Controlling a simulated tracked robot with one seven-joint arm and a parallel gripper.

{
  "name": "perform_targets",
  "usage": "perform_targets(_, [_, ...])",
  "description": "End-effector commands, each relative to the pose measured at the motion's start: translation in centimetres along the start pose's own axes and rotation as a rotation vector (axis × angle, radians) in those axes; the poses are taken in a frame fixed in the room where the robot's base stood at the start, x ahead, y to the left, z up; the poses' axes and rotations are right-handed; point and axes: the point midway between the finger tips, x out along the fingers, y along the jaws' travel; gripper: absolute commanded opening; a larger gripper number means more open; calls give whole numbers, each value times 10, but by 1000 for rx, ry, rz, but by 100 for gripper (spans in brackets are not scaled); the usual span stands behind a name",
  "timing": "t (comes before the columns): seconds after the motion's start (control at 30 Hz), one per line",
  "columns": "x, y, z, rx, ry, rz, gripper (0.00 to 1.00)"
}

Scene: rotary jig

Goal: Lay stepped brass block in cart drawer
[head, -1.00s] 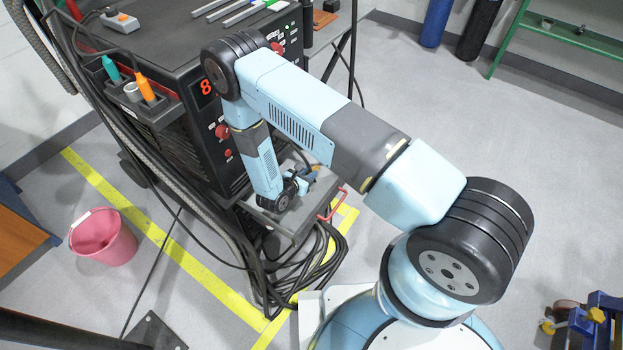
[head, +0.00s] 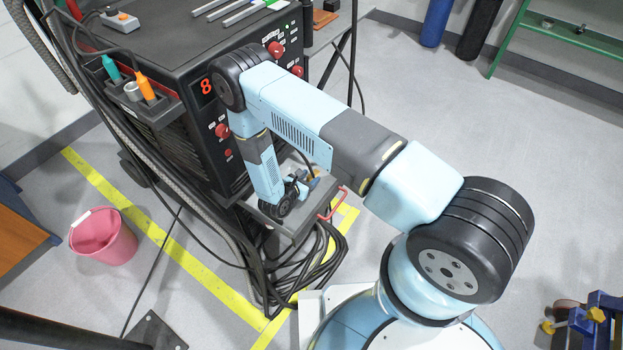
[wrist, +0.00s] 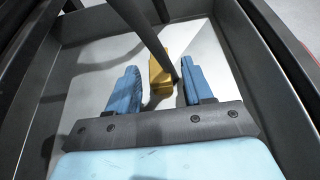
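The stepped brass block (wrist: 160,71) lies on the pale floor of the open cart drawer (wrist: 268,65) in the wrist view. My gripper (wrist: 157,80) has its two blue fingers spread, one on each side of the block, with a gap to it on both sides. A dark cable or bar crosses close to the block's right side and hides a little of it. In the head view the drawer (head: 300,226) juts from the cart's lower front, and my wrist is over it.
The black cart (head: 150,60) has looped cables (head: 320,262) hanging below the drawer. A red handle (head: 334,204) is on the drawer's front. A pink bucket (head: 103,237) stands on the floor at left. The drawer's walls are close around my gripper.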

Motion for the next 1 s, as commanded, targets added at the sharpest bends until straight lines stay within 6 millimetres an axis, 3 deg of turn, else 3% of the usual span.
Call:
perform_targets(0.37, [-9,1,2,0,1,2,51])
perform_targets(0.8, [-88,1,2,0,0,3,51])
perform_targets(1.0, [-112,1,2,0,0,2,51])
